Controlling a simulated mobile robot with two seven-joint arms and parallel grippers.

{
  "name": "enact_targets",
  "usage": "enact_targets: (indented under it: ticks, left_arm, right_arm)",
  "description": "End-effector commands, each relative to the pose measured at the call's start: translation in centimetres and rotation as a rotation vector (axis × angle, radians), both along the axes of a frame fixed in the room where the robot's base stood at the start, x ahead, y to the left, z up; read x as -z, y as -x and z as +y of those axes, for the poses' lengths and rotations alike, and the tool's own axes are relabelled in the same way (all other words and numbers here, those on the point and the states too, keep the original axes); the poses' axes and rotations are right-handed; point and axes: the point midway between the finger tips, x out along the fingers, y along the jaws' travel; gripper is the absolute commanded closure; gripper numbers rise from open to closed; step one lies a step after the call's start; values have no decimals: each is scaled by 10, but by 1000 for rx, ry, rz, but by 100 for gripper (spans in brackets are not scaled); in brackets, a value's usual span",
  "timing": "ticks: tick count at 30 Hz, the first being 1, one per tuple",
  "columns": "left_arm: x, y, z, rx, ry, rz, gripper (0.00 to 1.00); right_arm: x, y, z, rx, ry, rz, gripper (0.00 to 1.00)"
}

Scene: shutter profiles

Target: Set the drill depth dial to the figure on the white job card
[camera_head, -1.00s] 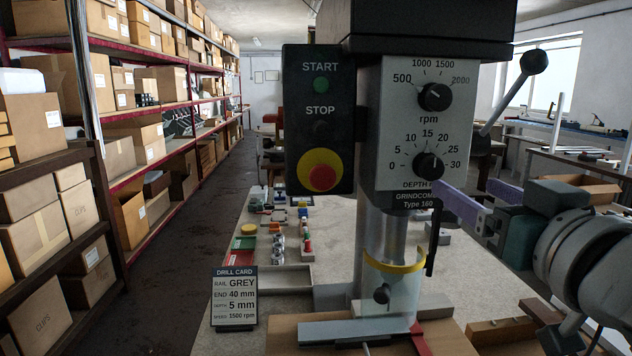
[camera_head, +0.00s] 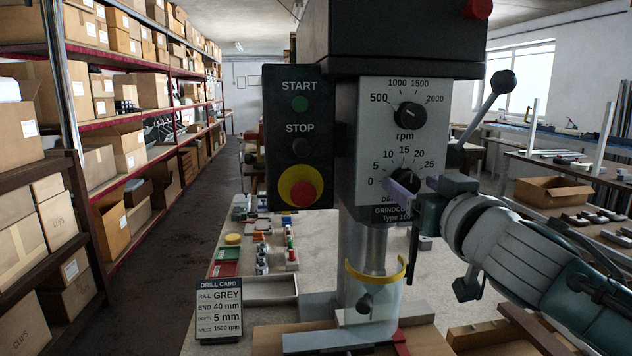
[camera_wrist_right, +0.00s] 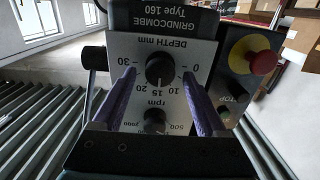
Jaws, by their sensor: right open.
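The depth dial (camera_head: 404,182) is a black round knob low on the drill's pale front panel, partly hidden by my gripper in the head view. In the right wrist view, upside down, the depth dial (camera_wrist_right: 159,69) shows whole; its exact reading is hard to make out. My right gripper (camera_head: 420,188) is open, its purple fingers pointing at the panel. In the wrist view the fingers lie on either side of the dial, with gaps. The white job card (camera_head: 219,310), headed DRILL CARD, reads rail GREY, end 40 mm, depth 5 mm, speed 1500 rpm. My left gripper is out of view.
The rpm knob (camera_head: 410,115) sits above the depth dial. The START/STOP box (camera_head: 299,145), with a red stop button (camera_head: 302,193), is left of the panel. A black-balled lever (camera_head: 502,83) sticks out at right. A clear guard (camera_head: 370,298) stands below.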

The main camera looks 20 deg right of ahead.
Motion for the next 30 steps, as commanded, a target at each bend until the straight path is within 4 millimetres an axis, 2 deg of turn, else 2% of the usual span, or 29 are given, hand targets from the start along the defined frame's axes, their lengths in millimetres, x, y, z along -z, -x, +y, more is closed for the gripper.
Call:
enact_targets:
  ticks: [2, 21, 30]
  left_arm:
    - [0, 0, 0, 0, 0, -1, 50]
    - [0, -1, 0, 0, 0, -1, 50]
    - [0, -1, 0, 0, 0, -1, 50]
  right_arm:
    - [0, 0, 0, 0, 0, 0, 27]
    - [0, 0, 0, 0, 0, 0, 99]
    - [0, 0, 0, 0, 15, 3, 100]
